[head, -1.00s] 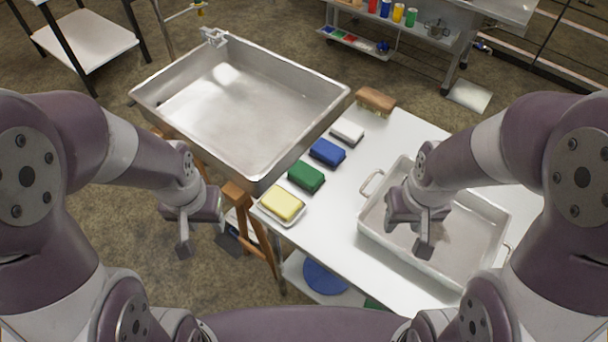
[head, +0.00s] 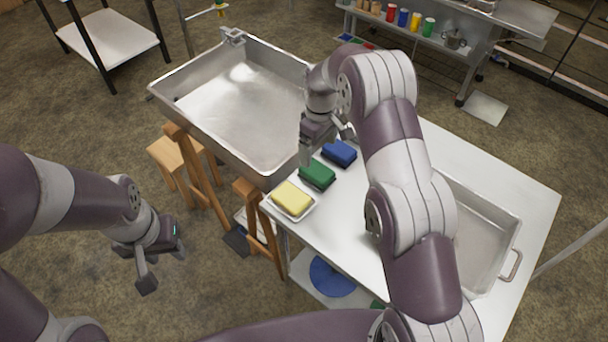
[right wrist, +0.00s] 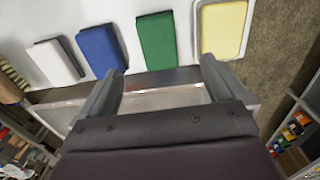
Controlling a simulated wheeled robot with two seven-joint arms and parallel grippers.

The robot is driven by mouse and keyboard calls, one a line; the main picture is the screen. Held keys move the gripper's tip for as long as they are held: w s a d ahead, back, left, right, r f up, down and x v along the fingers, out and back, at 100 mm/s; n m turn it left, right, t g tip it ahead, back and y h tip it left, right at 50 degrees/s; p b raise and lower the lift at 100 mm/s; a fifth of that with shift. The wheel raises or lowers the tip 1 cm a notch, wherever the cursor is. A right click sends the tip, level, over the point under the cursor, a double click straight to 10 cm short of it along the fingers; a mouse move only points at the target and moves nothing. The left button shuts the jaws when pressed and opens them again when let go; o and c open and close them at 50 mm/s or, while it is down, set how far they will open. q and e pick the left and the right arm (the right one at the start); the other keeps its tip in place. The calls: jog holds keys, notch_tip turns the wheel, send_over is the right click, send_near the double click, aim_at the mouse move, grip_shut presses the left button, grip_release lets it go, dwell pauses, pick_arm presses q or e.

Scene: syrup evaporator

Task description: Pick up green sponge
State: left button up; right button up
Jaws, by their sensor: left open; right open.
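The green sponge (head: 317,173) lies on the white table, between the yellow sponge (head: 292,199) and the blue sponge (head: 339,153). My right gripper (head: 322,153) is at the table's edge by the green and blue sponges, its fingers open and empty. In the right wrist view the green sponge (right wrist: 157,41) lies beyond the gap between the open fingertips (right wrist: 160,77), apart from them. My left gripper (head: 163,266) is open and empty, over the floor at the left.
A large steel pan (head: 240,105) stands beyond the table's left edge. A steel tray (head: 487,240) sits on the table (head: 533,190), partly behind my right arm. In the right wrist view a white sponge (right wrist: 54,62) lies beyond the blue one. The yellow sponge is on a small white dish.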

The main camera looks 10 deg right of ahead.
aim_at(317, 170)
jog(key=f, duration=0.5)
jog(key=shift+w+d+f+p, duration=0.15)
jog(key=shift+w+f+p, duration=0.05)
jog(key=shift+w+p, duration=0.15)
jog(key=shift+s+f, duration=0.1)
jog(key=shift+f, duration=0.3)
notch_tip(317, 170, down, 4)
jog(key=shift+f+p, duration=0.1)
jog(key=shift+p, duration=0.7)
jog(key=shift+f, duration=0.25)
jog(key=c, duration=1.1)
jog(key=shift+r, duration=0.15)
